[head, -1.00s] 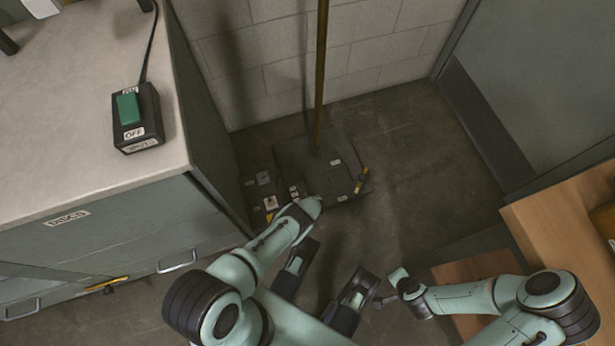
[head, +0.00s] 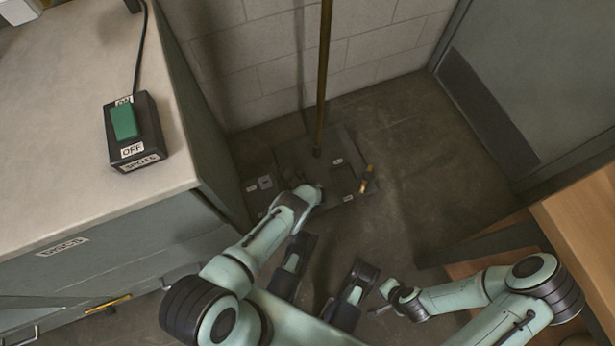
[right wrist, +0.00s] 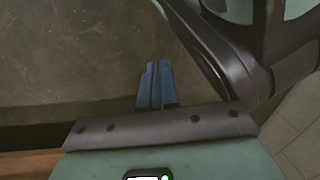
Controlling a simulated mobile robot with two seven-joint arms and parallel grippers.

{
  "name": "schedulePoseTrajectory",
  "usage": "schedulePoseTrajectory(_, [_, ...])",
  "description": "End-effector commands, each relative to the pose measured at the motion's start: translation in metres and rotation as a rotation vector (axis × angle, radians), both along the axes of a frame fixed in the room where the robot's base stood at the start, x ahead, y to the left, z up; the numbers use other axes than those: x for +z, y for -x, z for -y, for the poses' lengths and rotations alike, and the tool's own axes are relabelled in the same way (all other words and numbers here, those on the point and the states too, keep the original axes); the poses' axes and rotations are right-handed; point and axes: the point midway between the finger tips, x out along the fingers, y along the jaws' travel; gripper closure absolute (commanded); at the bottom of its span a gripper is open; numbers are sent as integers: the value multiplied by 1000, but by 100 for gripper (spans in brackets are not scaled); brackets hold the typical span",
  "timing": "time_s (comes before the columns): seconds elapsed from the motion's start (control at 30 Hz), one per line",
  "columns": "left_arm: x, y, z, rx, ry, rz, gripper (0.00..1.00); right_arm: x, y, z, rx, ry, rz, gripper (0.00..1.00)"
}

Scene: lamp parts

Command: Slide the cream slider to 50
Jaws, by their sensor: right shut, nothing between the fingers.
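A dark base plate (head: 340,150) with several small labelled controls lies on the floor at the foot of a brown pole. I cannot make out a cream slider or its scale; part of the plate is hidden behind my left arm. My left arm (head: 265,240) reaches over the plate's near left edge, and its gripper fingers do not show. My right gripper (head: 377,311) is apart from the plate, low and right of centre. In the right wrist view its blue-grey fingers (right wrist: 155,85) are shut and empty above the floor.
A grey cabinet with a pale top (head: 60,120) stands on the left, carrying a black switch box (head: 137,150) with a green rocker. The pole (head: 323,80) rises before the block wall. A wooden unit (head: 585,235) stands at the right. Floor (head: 430,170) right of the plate is clear.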

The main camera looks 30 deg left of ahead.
Motion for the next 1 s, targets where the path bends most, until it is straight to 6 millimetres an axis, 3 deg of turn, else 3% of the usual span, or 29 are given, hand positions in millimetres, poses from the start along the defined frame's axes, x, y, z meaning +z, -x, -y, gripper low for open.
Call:
schedulePoseTrajectory(0.33, [-1,0,-1,-4,3,-3,100,-3,5,0,0,-2,-15,100])
schedulePoseTrajectory(0.37, [-1,0,-1,-4,3,-3,55,-2,5,0,0,-2,-15,100])
schedulePoseTrajectory(0.4, [-1,0,-1,-4,3,-3,42,-2,4,0,0,-2,-15,100])
schedulePoseTrajectory(0.43, [-1,0,-1,-3,3,-3,36,-2,4,0,0,-2,-15,100])
schedulePoseTrajectory(0.77, [1,-1,-2,-3,1,-2,36,-1,3,0,1,-1,-9,100])
schedulePoseTrajectory(1.0, [18,4,3,-3,2,-3,36,23,-23,-4,7,4,81,100])
